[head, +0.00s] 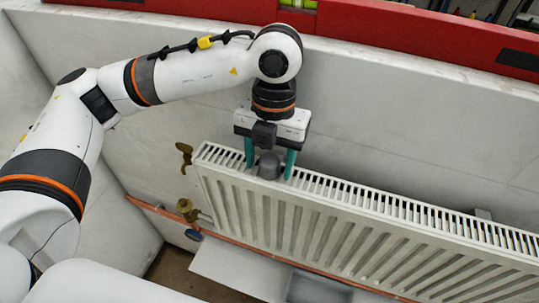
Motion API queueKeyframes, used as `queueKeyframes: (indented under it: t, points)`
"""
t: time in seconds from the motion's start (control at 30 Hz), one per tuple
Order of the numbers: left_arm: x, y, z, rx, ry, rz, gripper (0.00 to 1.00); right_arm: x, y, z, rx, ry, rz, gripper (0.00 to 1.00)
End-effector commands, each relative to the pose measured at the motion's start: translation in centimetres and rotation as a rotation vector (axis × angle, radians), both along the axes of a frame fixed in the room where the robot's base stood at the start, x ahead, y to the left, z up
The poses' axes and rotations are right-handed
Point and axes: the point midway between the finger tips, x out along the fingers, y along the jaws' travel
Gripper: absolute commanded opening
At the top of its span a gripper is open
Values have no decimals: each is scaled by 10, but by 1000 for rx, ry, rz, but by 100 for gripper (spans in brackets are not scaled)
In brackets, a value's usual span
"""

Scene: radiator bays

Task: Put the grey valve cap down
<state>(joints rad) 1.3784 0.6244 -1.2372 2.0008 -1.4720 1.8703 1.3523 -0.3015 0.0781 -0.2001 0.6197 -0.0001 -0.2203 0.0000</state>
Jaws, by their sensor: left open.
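The grey valve cap (269,165) stands on the top grille of the white radiator (330,220), near its left end. My left gripper (270,168) points down over it, with one green finger on each side of the cap. The fingers are open around the cap; whether either touches it, I cannot tell. The lower part of the cap meets the grille. My right gripper is not in view.
Brass valves (187,209) sit left of the radiator, above a copper pipe (260,250). The grille right of the cap is clear. A blue round item (194,235) is below the valve.

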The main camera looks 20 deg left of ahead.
Motion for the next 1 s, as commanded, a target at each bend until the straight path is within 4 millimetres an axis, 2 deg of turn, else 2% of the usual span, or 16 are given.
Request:
queueKeyframes:
  t: [0.1, 0.23, 0.5, 0.7, 1.0]
  points:
    - [0, 0, 5, 0, 0, 0, 58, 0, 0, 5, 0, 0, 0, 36]
    - [4, -1, 17, -1, -5, 1, 58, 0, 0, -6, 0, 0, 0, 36]
    - [12, -1, 76, -2, -7, -1, 58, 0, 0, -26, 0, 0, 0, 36]
    - [16, -1, 108, 1, -4, 0, 58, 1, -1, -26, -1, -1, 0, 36]
    - [18, -1, 121, 0, 0, -1, 58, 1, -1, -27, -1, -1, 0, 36]
